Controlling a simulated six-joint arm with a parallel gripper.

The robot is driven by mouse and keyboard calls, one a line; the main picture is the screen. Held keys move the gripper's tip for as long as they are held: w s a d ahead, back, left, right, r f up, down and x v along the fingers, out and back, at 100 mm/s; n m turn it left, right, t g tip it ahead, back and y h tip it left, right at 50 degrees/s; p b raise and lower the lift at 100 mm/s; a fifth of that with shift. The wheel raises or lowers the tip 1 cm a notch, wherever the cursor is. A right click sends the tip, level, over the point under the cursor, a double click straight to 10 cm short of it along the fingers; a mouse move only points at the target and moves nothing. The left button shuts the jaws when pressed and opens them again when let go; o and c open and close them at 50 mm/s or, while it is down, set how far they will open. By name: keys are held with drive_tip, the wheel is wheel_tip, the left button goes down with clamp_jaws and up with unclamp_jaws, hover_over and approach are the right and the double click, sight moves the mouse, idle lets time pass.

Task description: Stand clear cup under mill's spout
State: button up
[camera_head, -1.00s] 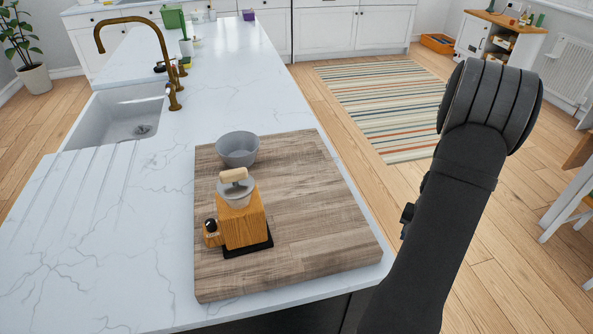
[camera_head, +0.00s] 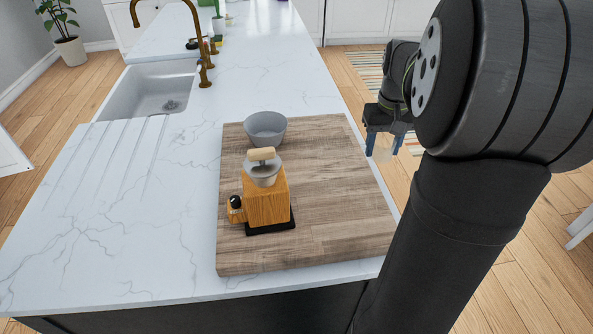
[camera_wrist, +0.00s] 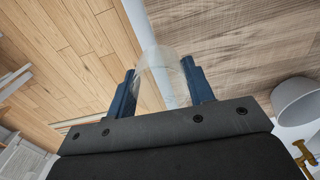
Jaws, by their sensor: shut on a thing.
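The clear cup (camera_wrist: 163,78) is between the two blue fingers of my gripper (camera_wrist: 160,88) in the wrist view. My gripper (camera_head: 385,144) is shut on it, and the cup (camera_head: 383,154) shows faintly in the head view, held in the air just right of the wooden board. The wooden mill (camera_head: 266,201) stands on the board on a black base, with a grey hopper and a handle on top. A knob or spout-like part (camera_head: 236,209) sticks out on its left side. The cup is well apart from the mill.
The wooden board (camera_head: 340,205) lies on the white marble counter (camera_head: 130,230). A grey bowl (camera_head: 266,129) stands on the board behind the mill. A sink (camera_head: 155,90) with a brass tap (camera_head: 203,60) is at the far left. The board's right side is clear.

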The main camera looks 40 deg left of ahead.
drive_tip(key=s+a+r+n, duration=0.3)
drive_tip(key=s+a+n, duration=0.2)
drive_tip(key=s, duration=0.3)
hover_over(298, 179)
wheel_tip(298, 179, down, 6)
drive_tip(key=shift+d+f, duration=0.1)
drive_tip(key=shift+f, duration=2.2)
drive_tip(key=shift+f, duration=0.15)
drive_tip(key=o, duration=1)
drive_tip(key=shift+o, duration=0.2)
drive_tip(key=shift+o, duration=0.4)
wheel_tip(298, 179, up, 12)
drive_tip(key=shift+r, duration=0.2)
